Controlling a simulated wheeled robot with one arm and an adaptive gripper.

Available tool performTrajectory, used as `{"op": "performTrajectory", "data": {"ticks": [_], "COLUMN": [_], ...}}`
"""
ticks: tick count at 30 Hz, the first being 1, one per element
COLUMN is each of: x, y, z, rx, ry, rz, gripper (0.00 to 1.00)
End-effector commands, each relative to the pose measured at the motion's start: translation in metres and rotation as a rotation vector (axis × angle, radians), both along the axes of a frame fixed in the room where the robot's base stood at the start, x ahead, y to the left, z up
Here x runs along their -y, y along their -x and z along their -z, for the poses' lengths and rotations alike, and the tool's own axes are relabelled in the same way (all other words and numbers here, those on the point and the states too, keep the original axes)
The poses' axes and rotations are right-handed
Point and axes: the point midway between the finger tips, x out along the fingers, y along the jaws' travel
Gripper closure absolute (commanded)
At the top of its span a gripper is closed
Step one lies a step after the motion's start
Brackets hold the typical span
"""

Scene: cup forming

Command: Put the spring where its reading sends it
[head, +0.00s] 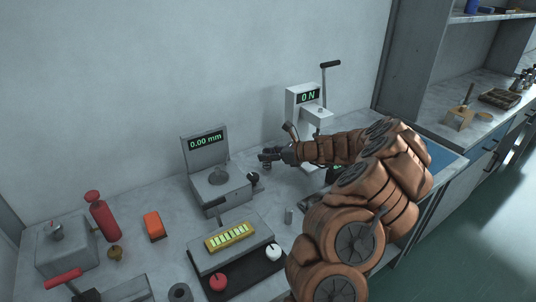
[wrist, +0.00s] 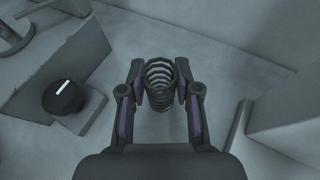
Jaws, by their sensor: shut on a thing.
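A dark coil spring (wrist: 160,84) is held between the two fingers of my gripper (wrist: 160,90) in the wrist view. In the head view my gripper (head: 270,155) is between the two measuring devices, above the bench, and the spring is small there. The force tester (head: 304,98) reads 0 N and has a lever (head: 330,66) at its top right; my arm covers its lower part. The grey gauge (head: 205,142) on the left reads 0.00 mm. A yellow holder (head: 229,236) with several pale green bars sits on a grey block in front.
A black mat (head: 246,281) carries a red (head: 218,282) and a white round object (head: 273,251). A red bottle-shaped object (head: 102,216), an orange block (head: 154,225) and a grey box (head: 66,249) stand at left. The gauge's black knob (wrist: 62,96) is left of the gripper.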

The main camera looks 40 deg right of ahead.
Motion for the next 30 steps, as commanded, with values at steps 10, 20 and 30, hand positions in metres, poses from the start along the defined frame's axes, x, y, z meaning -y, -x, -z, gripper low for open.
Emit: {"op": "performTrajectory", "data": {"ticks": [10, 20, 30], "x": [0.0001, 0.0002, 0.0031], "y": [0.0000, 0.0001, 0.0040], "z": [0.0026, 0.0023, -0.0025], "rx": [0.000, 0.000, 0.001], "ry": [0.001, 0.001, 0.002], "rz": [0.000, 0.000, 0.002], "gripper": [0.67, 0.43, 0.43]}}
